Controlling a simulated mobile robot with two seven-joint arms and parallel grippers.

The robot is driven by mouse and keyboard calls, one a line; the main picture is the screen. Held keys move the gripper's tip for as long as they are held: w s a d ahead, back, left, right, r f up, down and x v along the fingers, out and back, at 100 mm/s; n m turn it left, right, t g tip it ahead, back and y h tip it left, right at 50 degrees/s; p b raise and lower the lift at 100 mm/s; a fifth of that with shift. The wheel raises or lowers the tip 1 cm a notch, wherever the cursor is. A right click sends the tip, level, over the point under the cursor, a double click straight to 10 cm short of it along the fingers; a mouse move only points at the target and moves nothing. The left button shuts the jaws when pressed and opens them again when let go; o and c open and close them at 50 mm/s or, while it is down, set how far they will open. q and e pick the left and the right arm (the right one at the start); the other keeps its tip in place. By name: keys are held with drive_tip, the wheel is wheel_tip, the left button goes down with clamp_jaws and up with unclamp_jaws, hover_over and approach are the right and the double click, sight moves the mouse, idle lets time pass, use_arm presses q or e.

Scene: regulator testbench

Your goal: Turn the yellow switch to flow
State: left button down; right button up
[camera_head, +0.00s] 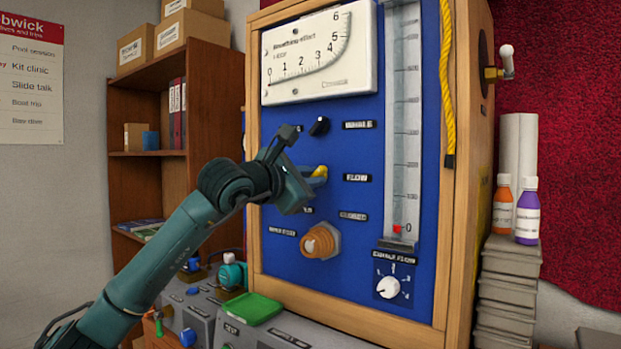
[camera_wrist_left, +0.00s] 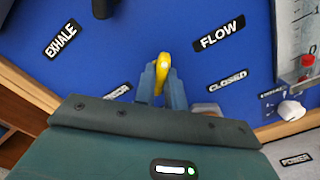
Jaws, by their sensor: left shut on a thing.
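The yellow switch (camera_head: 320,172) is on the blue panel, left of the FLOW label (camera_head: 357,178). It also shows in the left wrist view (camera_wrist_left: 162,70), between the fingers. My left gripper (camera_head: 312,178) is shut on it, with one finger on either side (camera_wrist_left: 161,84). In the wrist view, the FLOW label (camera_wrist_left: 219,37) is right of and above the switch, and the CLOSED label (camera_wrist_left: 228,81) is to the right and lower. The gripper hides the switch's base, and I cannot tell which label the switch points at.
A black knob (camera_head: 319,126) sits above the switch and an orange-brown fitting (camera_head: 320,241) below it. A clear flow tube (camera_head: 403,130) stands to the right, its red float (camera_head: 397,229) near 0. A white dial (camera_head: 388,287) is lower right. A wooden frame (camera_head: 460,240) edges the panel.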

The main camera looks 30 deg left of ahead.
use_arm(q)
drive_tip(key=c, duration=1.5)
unclamp_jaws()
use_arm(e)
drive_tip(key=shift+r, duration=0.15)
use_arm(q)
drive_tip(key=shift+o, duration=0.2)
drive_tip(key=shift+s, duration=0.1)
use_arm(e)
drive_tip(key=shift+w, duration=0.1)
